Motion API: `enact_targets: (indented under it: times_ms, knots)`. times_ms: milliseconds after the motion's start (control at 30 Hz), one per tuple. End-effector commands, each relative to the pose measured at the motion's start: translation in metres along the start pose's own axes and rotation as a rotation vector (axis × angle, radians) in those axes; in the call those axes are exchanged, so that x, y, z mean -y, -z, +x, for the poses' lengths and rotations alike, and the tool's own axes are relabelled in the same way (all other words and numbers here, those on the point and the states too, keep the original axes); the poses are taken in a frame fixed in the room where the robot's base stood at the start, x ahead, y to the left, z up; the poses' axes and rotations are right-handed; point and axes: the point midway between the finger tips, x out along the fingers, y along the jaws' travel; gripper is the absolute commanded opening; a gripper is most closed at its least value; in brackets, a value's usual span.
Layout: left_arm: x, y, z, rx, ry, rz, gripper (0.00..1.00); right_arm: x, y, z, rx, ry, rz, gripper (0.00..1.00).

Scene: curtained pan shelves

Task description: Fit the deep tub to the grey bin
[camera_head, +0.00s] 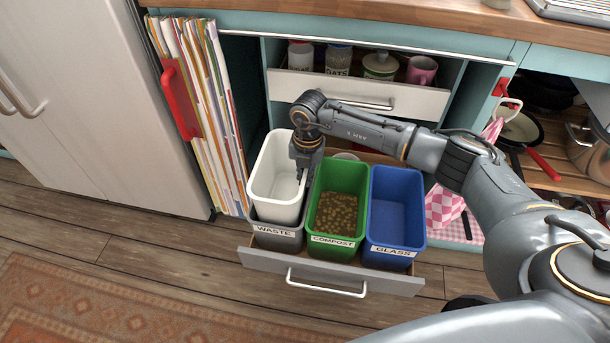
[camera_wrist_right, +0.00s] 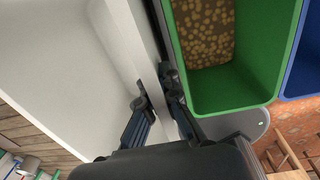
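The deep white tub (camera_head: 277,203) stands about upright over the grey bin (camera_head: 275,240), labelled WASTE, at the left of the pulled-out drawer. Its lower end meets the bin's rim and hides the mouth; I cannot tell how far inside it sits. My right gripper (camera_head: 301,170) is at the tub's right wall. In the wrist view the right gripper (camera_wrist_right: 160,100) has one finger inside the tub (camera_wrist_right: 75,75) and one outside, closed on the wall between them. My left gripper is not in view.
The green COMPOST bin (camera_head: 312,240), holding brown pellets, stands right of the grey bin. The blue GLASS bin (camera_head: 388,248) is beyond it. The drawer front (camera_head: 335,275) stands out over the wooden floor. Upright folders (camera_head: 205,120) are close at the left.

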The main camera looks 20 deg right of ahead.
Motion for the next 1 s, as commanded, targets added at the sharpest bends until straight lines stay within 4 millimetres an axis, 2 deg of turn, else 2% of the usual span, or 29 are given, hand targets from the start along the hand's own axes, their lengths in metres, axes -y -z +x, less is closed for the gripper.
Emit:
enact_targets:
  times_ms: [333, 400, 500, 833, 1000]
  knots:
    - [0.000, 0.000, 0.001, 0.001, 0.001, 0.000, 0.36, 0.000, 0.000, 0.001, 0.000, 0.000, 0.000, 0.00]
    - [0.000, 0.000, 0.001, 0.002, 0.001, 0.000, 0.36, 0.000, 0.000, 0.001, 0.000, 0.000, 0.000, 0.16]
    - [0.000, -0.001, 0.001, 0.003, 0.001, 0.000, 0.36, 0.000, 0.000, 0.001, 0.000, 0.000, 0.000, 0.32]
    - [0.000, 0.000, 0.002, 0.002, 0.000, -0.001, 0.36, 0.000, 0.000, -0.002, 0.001, -0.001, 0.000, 0.32]
    - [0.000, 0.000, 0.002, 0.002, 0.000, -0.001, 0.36, 0.000, -0.002, -0.025, 0.004, -0.003, 0.001, 0.32]
